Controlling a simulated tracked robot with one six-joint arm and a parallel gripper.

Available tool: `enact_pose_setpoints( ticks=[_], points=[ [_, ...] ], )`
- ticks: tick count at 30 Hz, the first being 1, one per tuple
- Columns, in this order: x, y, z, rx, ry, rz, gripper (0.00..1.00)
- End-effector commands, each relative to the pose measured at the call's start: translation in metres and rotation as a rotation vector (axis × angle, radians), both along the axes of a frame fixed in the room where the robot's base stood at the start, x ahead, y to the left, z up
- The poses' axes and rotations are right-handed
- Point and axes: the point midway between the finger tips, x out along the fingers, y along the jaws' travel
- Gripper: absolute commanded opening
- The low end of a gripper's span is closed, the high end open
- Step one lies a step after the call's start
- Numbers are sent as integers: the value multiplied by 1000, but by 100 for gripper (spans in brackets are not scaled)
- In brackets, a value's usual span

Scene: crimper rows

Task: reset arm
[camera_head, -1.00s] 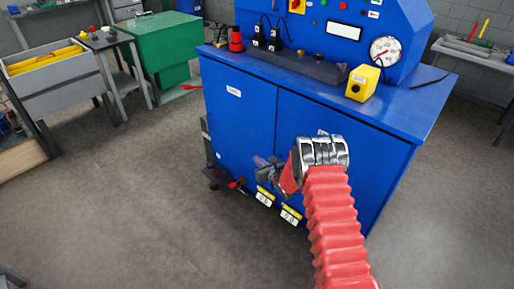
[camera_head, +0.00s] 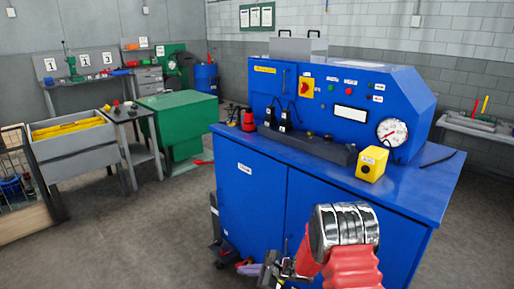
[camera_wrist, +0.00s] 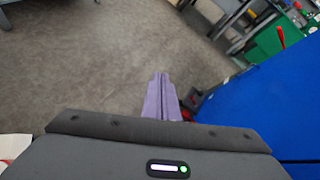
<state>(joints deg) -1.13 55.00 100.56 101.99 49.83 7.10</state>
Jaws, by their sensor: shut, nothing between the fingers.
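My gripper (camera_head: 268,270) is low in front of the blue cabinet, near its left front corner, at the end of my red-sleeved arm. In the wrist view its two purple fingers (camera_wrist: 162,98) lie together, shut, with nothing between them. They point out over bare grey floor.
The blue crimper cabinet (camera_head: 262,195) stands close by and fills the right side of the wrist view. A yellow button box (camera_head: 371,165) and a gauge (camera_head: 391,132) are on it. A green cabinet (camera_head: 180,118) stands at the back left.

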Motion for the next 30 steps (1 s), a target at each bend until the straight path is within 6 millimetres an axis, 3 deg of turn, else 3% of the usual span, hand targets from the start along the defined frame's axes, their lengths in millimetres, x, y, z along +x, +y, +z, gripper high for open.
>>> enact_pose_setpoints(
  ticks=[3,14,30],
  points=[
    [-27,3,26,-62,-42,136,0],
    [-105,-7,87,-241,-157,486,0],
    [-203,-56,161,-520,-320,899,0]
  ],
)
